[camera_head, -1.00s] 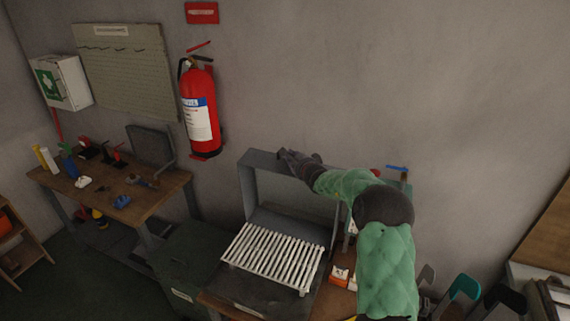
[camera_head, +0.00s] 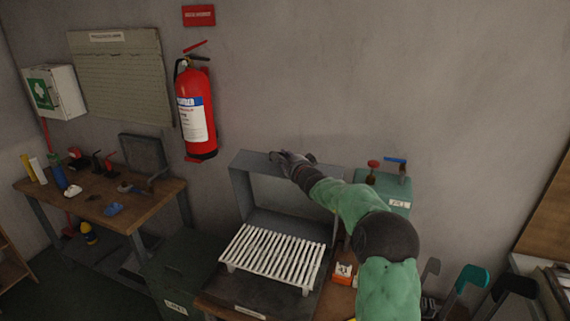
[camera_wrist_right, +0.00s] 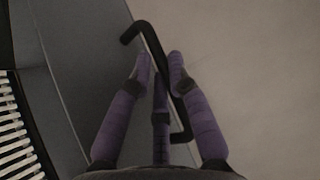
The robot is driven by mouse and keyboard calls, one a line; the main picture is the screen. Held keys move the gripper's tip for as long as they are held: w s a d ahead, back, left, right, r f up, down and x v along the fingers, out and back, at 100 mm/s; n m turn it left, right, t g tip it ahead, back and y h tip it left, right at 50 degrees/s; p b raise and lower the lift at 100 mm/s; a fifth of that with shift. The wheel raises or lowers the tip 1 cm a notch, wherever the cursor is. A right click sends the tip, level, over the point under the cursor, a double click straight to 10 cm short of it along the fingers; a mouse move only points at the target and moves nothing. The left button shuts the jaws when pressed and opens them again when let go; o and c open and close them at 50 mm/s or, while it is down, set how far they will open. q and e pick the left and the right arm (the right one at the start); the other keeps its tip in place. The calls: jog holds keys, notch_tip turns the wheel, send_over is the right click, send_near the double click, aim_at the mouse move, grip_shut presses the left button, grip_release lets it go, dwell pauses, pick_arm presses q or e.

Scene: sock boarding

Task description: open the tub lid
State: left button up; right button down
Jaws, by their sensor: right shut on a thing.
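The tub lid (camera_head: 241,194) is a grey, shallow, box-shaped cover that stands raised, roughly upright, behind the white slatted rack (camera_head: 272,258) of the tub. My right gripper (camera_head: 282,158) is at the lid's top edge, with the arm coming in from the lower right. In the right wrist view, a black bar handle (camera_wrist_right: 136,30) runs along the grey lid's edge, and the purple fingers of my right gripper (camera_wrist_right: 160,66) are shut on it. The gripper and forearm hide part of the lid's right side. My left gripper is not in view.
A red fire extinguisher (camera_head: 196,115) hangs on the wall left of the lid. A workbench (camera_head: 150,205) with small tools stands at the left. A green box (camera_head: 392,190) with red and blue valve handles is right of the lid, close to my arm. A dark green bin (camera_head: 175,270) stands at the left front.

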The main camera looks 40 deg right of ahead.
jog(key=shift+f, duration=0.3)
jog(key=c, duration=1.2)
grip_release()
jog(key=shift+o, duration=0.2)
jog(key=shift+d, duration=0.1)
jog(key=shift+r, duration=0.15)
jog(key=f+v, duration=0.1)
jog(key=v, duration=1.1)
jog(key=shift+r, duration=0.4)
